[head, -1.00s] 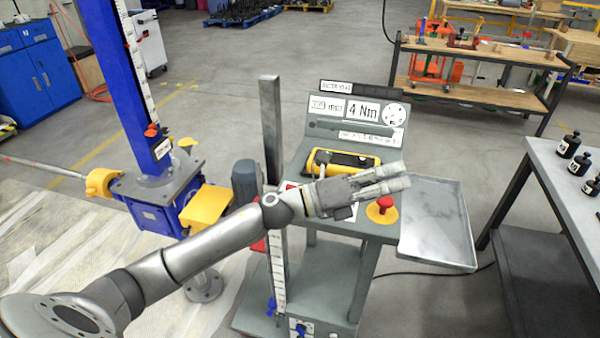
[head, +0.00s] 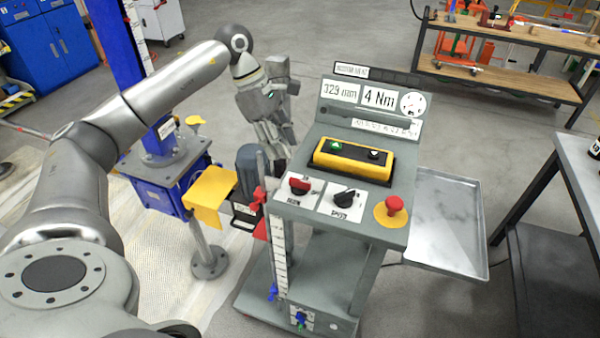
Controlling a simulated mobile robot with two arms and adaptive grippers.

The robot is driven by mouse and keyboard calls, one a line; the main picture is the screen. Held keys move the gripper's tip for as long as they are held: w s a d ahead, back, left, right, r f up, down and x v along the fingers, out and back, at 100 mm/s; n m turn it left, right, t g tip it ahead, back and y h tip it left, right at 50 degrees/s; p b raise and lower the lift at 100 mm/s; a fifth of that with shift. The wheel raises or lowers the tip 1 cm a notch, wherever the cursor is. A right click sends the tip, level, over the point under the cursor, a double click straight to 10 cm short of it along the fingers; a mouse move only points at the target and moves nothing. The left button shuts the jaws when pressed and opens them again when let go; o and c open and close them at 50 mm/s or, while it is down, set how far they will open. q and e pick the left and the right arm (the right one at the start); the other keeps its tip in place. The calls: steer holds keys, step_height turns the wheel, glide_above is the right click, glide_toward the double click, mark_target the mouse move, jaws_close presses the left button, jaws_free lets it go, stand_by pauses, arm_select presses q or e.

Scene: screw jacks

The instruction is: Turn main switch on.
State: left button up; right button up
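The control stand (head: 396,240) has a sloped grey panel. The main switch appears to be the red knob (head: 300,186) on a white plate at the panel's left; its label is too small to read surely. My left gripper (head: 275,143) points downward, up and left of the red knob and apart from it. It shows nothing held, and its finger spacing is unclear. My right gripper is out of view.
Beside the red knob are a black knob (head: 345,198) and a red mushroom button (head: 394,205) on yellow. A yellow button box (head: 352,160) sits behind. A grey tray (head: 447,245) hangs at right.

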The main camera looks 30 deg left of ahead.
mark_target(299, 180)
arm_select(q)
steer(key=p+x, duration=0.2)
steer(key=x, duration=0.6)
steer(key=shift+d+f+p, duration=0.25)
steer(key=shift+d+p, duration=0.05)
steer(key=shift+d+f, duration=0.3)
steer(key=shift+f, duration=0.4)
jaws_close()
